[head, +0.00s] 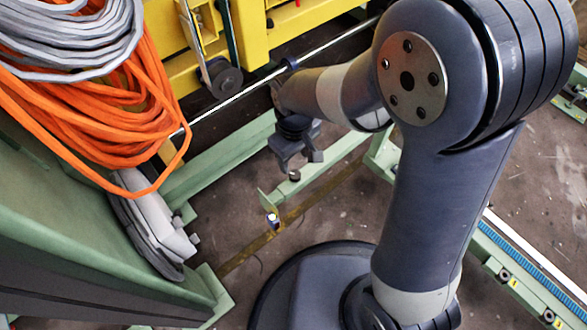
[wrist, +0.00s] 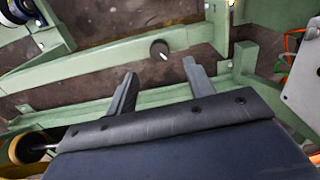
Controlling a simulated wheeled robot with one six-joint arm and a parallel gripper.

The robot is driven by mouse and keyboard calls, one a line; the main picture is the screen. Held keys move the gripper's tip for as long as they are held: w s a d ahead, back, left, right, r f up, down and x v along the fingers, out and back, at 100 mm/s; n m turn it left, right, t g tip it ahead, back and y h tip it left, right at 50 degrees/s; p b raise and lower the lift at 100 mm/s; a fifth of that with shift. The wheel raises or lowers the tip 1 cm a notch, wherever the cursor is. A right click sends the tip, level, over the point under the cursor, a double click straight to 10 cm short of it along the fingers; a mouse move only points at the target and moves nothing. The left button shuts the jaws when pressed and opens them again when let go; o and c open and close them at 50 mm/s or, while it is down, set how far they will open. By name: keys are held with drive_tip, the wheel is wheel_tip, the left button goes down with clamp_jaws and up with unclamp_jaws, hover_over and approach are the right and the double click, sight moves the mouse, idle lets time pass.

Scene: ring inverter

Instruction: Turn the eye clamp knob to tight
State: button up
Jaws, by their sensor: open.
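A small dark round knob with a pale mark on its face (wrist: 160,50) sits on a green rail in the wrist view. I take it to be the eye clamp knob. It also shows as a dark round end in the head view (head: 294,175), just below my gripper (head: 300,160). In the wrist view my gripper (wrist: 159,70) is open, its two grey fingers apart and nothing between them. The knob appears just beyond the fingertips, between their lines, and looks apart from them. The pale mark's setting is too small to read.
Green rails (head: 325,165) run around the knob. A small blue and white part (head: 273,220) stands on the rail to the lower left. Orange cable coils (head: 110,120) hang at left, beside a yellow frame (head: 185,75). Bare floor (head: 235,190) shows between the rails.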

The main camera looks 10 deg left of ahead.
sight(295, 174)
wheel_tip(295, 174, down, 7)
drive_tip(key=shift+b, duration=1.2)
drive_tip(key=shift+c, duration=0.5)
drive_tip(key=c, duration=0.9)
